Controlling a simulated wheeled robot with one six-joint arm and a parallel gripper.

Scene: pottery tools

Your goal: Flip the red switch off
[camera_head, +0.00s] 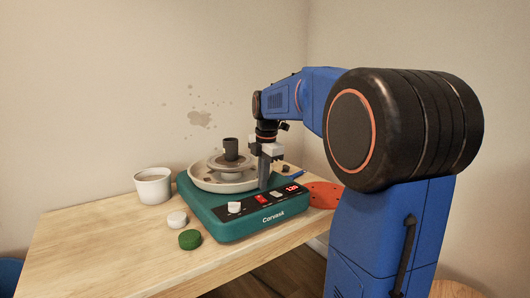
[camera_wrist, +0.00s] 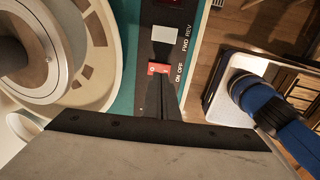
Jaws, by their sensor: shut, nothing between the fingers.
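The red switch (camera_head: 261,199) is on the dark front panel of a teal pottery wheel (camera_head: 225,228). In the wrist view the red switch (camera_wrist: 157,68) lies beside the ON OFF lettering, and its lower part is covered by my fingers. My gripper (camera_head: 264,187) points down at the panel, shut and empty. In the wrist view the fingertips of my gripper (camera_wrist: 168,78) overlap the switch edge; I cannot tell whether they touch it. The display (camera_head: 292,188) reads 120.
A white switch (camera_wrist: 165,34) marked FWD REV sits near the red one. A white knob (camera_head: 234,207) is at the panel's left. The wheel head carries a dark cylinder (camera_head: 231,148).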

